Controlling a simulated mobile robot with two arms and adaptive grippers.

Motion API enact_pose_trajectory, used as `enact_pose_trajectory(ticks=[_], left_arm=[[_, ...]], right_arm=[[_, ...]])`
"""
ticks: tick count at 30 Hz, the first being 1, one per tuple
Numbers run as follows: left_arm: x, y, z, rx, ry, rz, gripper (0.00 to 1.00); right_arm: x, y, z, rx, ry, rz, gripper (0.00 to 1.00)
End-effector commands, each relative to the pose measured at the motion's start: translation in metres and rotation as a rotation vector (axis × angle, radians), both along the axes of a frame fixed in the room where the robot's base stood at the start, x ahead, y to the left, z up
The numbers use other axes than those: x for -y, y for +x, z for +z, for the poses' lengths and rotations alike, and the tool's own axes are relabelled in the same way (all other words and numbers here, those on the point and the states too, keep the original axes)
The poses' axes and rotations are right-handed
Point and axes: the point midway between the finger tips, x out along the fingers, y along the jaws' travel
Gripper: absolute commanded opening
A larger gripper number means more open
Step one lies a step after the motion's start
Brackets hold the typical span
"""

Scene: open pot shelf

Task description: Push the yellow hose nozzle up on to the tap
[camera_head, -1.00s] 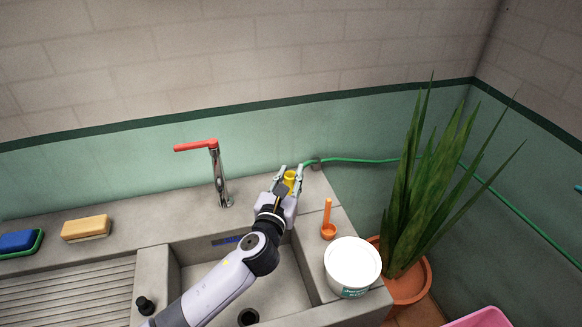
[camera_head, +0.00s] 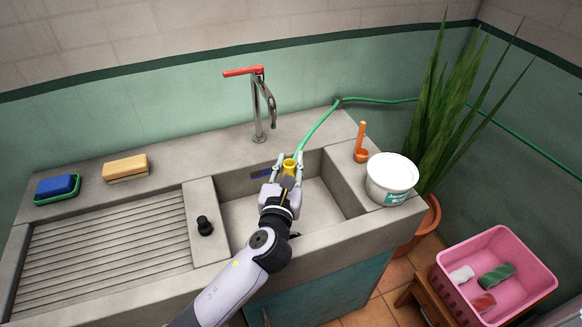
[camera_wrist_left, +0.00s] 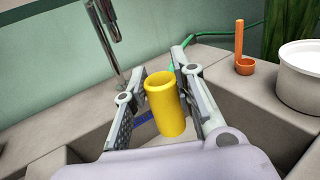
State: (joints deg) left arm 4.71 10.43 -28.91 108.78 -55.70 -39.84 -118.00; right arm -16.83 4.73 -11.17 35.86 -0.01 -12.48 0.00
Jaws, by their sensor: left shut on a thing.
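The yellow hose nozzle (camera_head: 289,166) is held between the fingers of my left gripper (camera_head: 279,172), over the sink basin. In the left wrist view the nozzle (camera_wrist_left: 166,103) stands nearly upright, its round top end facing up, with a finger pad on each side. The green hose runs from it up to the right. The chrome tap (camera_head: 262,105) with its red lever stands behind the basin, to the left of and above the nozzle. The tap's spout end (camera_wrist_left: 107,12) shows at the upper left of the wrist view. Nozzle and tap are apart. My right gripper is not in view.
An orange scoop (camera_head: 361,142) and a white tub (camera_head: 391,175) stand on the right ledge. A black plug (camera_head: 204,225) sits on the left divider. A yellow sponge (camera_head: 125,167) and a blue one (camera_head: 55,184) lie farther left. The green hose (camera_head: 318,126) crosses the back ledge.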

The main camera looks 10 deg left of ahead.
Motion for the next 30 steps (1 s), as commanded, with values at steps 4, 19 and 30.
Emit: enact_pose_trajectory(ticks=[4, 19, 30], left_arm=[[-0.006, 0.009, 0.0, 0.002, 0.001, 0.0, 0.0], [-0.026, 0.038, -0.001, 0.001, 0.0, -0.001, 0.0], [-0.04, 0.06, 0.0, 0.002, 0.0, -0.001, 0.0]], right_arm=[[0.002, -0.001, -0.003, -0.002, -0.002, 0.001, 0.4], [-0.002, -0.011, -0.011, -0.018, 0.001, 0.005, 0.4], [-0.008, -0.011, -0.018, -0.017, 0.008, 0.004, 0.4]])
